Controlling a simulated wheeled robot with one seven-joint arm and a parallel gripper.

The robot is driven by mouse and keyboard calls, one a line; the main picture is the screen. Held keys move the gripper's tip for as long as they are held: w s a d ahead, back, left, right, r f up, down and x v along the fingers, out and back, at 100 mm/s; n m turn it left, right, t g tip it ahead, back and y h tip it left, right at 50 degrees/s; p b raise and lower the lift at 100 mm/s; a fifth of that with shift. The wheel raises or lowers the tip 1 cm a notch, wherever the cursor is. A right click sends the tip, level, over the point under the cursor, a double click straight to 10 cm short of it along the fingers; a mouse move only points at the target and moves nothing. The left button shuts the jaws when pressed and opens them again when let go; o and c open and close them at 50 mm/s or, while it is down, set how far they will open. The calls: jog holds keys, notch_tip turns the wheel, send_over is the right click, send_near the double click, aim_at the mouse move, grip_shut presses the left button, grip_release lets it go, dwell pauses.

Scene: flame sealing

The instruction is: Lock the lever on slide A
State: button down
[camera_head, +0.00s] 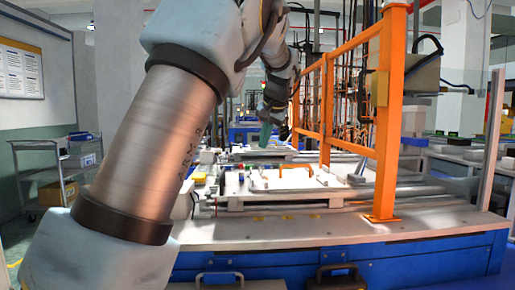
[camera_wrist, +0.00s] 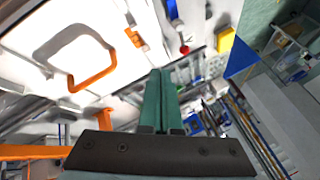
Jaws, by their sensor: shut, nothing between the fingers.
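My gripper (camera_wrist: 160,74) points into the wrist view with its two teal fingers pressed together and nothing between them. In the head view my gripper (camera_head: 265,135) hangs above the white fixture plate (camera_head: 262,184), apart from it. In the wrist view the white plate (camera_wrist: 60,15) carries an orange U-shaped handle (camera_wrist: 96,76) left of the fingers. A small orange piece (camera_wrist: 133,38) is on the plate's edge above the fingertips. A blue lever-like part (camera_wrist: 172,10) and a red ball knob (camera_wrist: 184,49) lie up and right of the tips. No label marks slide A or its lever.
An orange frame (camera_head: 388,120) stands on the bench's right side. A yellow block (camera_wrist: 225,39) and a blue triangular part (camera_wrist: 240,58) are right of the fingers. A wheeled cart (camera_head: 55,170) stands at far left. The bench's front strip (camera_head: 300,228) is mostly clear.

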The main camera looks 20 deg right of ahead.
aim_at(241, 173)
jog(key=p+x, duration=0.1)
jog(key=x, duration=0.7)
jog(key=shift+w+a+f+p, duration=0.1)
jog(key=shift+f+p, duration=0.1)
jog(key=shift+p, duration=0.1)
jog(key=shift+w+a+f+p, duration=0.2)
jog(key=shift+w+a+p, duration=0.25)
jog(key=shift+w+a, duration=0.45)
jog(key=shift+w+a+f, duration=0.25)
jog(key=shift+w+a, duration=0.2)
jog(key=shift+w, duration=0.05)
